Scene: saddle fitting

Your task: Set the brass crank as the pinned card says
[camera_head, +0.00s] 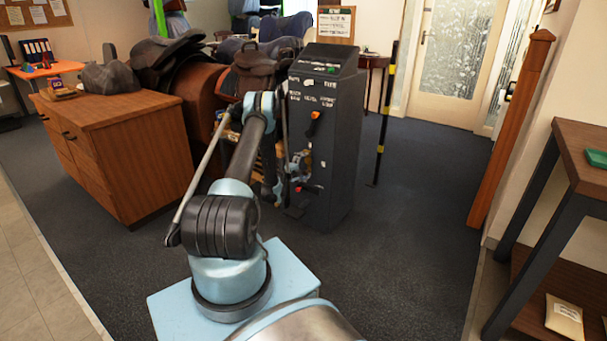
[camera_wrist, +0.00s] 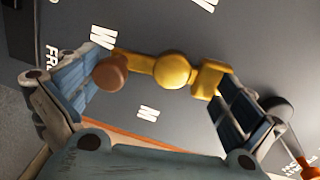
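The brass crank (camera_wrist: 173,70) is on the dark panel in the wrist view. It has a round hub, a brown knob (camera_wrist: 110,73) at its left end and a brass block at its right. My gripper (camera_wrist: 163,78) is open, with one finger left of the knob and one right of the block. I cannot tell whether either finger touches. In the head view my gripper (camera_head: 291,168) is at the front of the dark cabinet (camera_head: 338,150), and the crank is largely hidden. A board with white paper (camera_head: 336,22) hangs on the back wall; its writing is too small to read.
An orange-handled lever (camera_head: 313,122) is on the cabinet above my gripper; an orange part (camera_wrist: 311,172) shows at lower right in the wrist view. A wooden drawer unit (camera_head: 120,150) and saddles (camera_head: 262,68) stand left.

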